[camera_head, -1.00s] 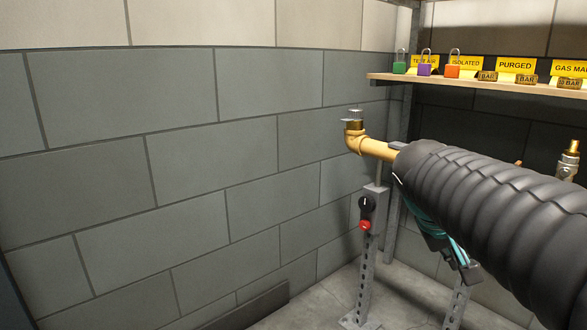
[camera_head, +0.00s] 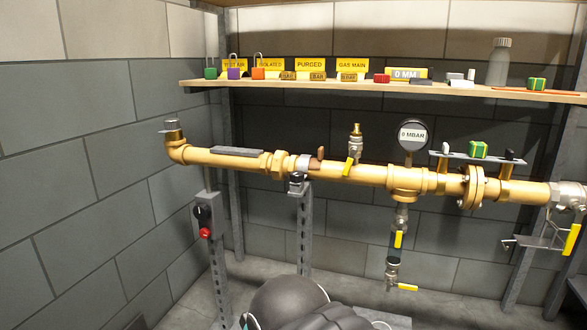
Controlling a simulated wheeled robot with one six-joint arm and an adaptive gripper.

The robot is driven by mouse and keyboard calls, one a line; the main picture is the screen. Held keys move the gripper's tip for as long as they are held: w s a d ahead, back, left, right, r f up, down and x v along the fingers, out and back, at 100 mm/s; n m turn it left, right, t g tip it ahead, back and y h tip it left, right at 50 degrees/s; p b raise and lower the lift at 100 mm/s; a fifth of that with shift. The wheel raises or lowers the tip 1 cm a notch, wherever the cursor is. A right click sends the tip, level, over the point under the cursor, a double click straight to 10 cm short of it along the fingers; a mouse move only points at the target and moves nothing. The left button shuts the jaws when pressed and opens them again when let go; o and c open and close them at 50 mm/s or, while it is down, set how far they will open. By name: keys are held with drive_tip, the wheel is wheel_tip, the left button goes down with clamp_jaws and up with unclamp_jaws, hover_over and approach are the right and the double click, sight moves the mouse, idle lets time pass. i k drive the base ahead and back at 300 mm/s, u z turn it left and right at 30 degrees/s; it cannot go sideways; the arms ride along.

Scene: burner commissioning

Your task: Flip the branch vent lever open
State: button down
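A yellow brass pipe (camera_head: 345,172) runs across the view. A small valve (camera_head: 356,142) stands up from it with a yellow lever (camera_head: 348,167) angled down across the pipe. Below the gauge, a drop leg (camera_head: 401,215) has one yellow lever (camera_head: 398,239) hanging down and another yellow lever (camera_head: 404,287) pointing right. A large yellow lever (camera_head: 571,241) hangs at the far right. No label shows which one is the branch vent lever. My gripper is not in view; only dark parts of my arm show at the bottom middle.
A round gauge (camera_head: 412,135) reads 0 MBAR. The wooden shelf (camera_head: 300,88) above carries coloured padlocks and yellow signs. A post with a red button (camera_head: 205,232) stands at left, and a support post (camera_head: 304,235) stands under the pipe. A small tray (camera_head: 478,157) sits above the pipe at right.

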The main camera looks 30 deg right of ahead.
sight(353, 149)
drive_tip(key=u, duration=2.15)
drive_tip(key=k, duration=0.8)
drive_tip(key=z, duration=1.6)
